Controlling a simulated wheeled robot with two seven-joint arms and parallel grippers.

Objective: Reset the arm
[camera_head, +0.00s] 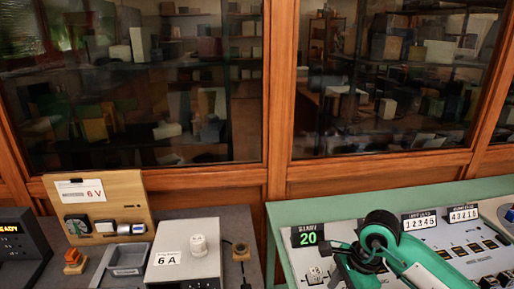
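Neither of my grippers shows in the head view, and no part of my arms can be made out for certain. A green arm-like part with a black round head (381,228) lies over the green-framed console (330,207) at the lower right. Its lower end is cut off by the bottom edge. I cannot tell from this view what it belongs to.
A grey table (215,213) at left bears a wooden board marked 6 V (130,190), a white box marked 6 A (190,260), a grey tray (125,262), an orange button (74,258) and a black display (18,240). A glass-fronted wooden cabinet (281,100) stands behind.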

